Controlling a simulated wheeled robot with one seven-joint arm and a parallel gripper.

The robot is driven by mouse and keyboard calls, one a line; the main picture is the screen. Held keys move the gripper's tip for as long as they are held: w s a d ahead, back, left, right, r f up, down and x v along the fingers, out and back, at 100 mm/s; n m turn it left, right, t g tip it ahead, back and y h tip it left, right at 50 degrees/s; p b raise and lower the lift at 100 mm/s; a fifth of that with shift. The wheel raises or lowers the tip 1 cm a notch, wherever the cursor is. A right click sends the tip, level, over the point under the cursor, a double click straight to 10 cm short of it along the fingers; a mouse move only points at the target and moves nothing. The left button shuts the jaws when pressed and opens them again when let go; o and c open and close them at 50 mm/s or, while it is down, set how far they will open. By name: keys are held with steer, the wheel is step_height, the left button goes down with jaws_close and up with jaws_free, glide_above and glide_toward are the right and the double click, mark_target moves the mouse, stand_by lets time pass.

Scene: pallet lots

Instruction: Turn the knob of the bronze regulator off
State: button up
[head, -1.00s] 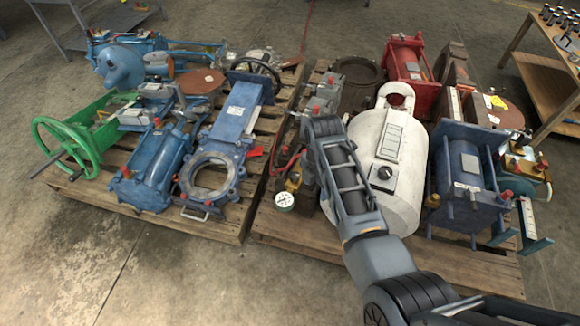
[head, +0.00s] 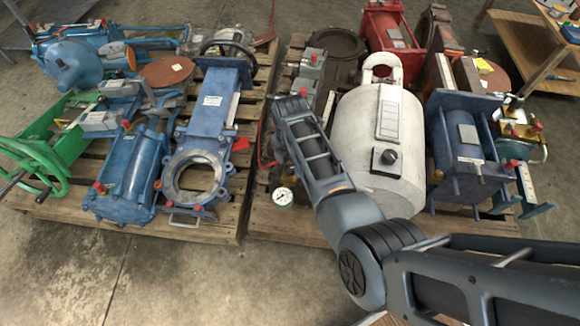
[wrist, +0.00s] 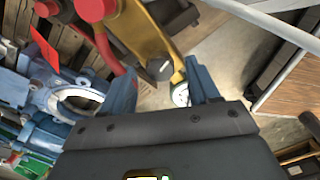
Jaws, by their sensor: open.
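In the wrist view a gold-bronze regulator body (wrist: 148,32) runs from the top toward the middle. Its dark round knob (wrist: 160,68) is near the middle, and a white-faced gauge (wrist: 181,95) is just below. My gripper (wrist: 160,72) is open, one blue-grey finger on each side of the knob in the picture. I see no contact, and cannot tell how far the knob lies beyond the fingertips. In the head view the gauge (head: 283,196) shows at the right pallet's front edge; my arm hides most of the regulator and my gripper.
A white tank (head: 380,155) with a black knob stands close right of my arm. A blue gate valve (head: 205,140) and a green handwheel (head: 45,165) are on the left pallet. Red-capped parts (wrist: 95,8) lie near the regulator. Front floor (head: 190,275) is clear.

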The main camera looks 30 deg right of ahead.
steer(key=shift+f, duration=0.85)
steer(key=shift+c, duration=0.2)
steer(key=c, duration=1)
